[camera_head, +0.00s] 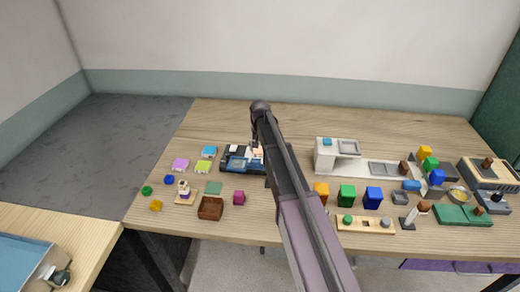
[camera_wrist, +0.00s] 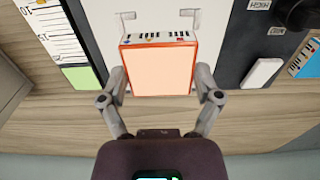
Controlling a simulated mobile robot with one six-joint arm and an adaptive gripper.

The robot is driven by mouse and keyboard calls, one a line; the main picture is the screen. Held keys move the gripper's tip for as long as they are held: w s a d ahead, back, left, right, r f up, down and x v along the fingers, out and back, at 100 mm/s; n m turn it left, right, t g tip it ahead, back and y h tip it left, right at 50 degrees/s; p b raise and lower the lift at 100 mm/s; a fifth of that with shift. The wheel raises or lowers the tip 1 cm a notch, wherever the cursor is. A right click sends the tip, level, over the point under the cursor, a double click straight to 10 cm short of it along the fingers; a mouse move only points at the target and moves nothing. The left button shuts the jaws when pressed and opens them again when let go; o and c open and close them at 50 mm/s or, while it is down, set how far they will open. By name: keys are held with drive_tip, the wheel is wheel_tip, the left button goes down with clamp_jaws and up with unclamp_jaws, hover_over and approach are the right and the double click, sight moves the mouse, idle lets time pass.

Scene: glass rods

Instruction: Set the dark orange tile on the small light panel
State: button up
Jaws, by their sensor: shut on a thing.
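The orange tile (camera_wrist: 158,72) has a pale peach face, an orange rim and a strip of black and white marks along its far edge. My gripper (camera_wrist: 160,85) is shut on it, one finger at each side. The light panel (camera_wrist: 160,15) is white with grey corner brackets and lies beyond and under the tile in the wrist view. I cannot tell whether the tile touches it. In the head view the tile (camera_head: 257,152) is a small peach patch beside my arm, at the dark board (camera_head: 229,167). My arm hides the fingertips there.
In the wrist view, a white block (camera_wrist: 262,73), a blue card (camera_wrist: 304,62) and a black knob (camera_wrist: 303,12) lie right of the panel. A green and white card (camera_wrist: 78,75) lies left. In the head view, coloured blocks (camera_head: 347,194) and a grey-white station (camera_head: 338,153) stand right of my arm.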

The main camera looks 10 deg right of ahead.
drive_tip(key=shift+f+b, duration=0.7)
drive_tip(key=shift+f, duration=0.2)
drive_tip(key=o, duration=1)
drive_tip(key=shift+o, duration=0.2)
drive_tip(key=shift+r, duration=0.1)
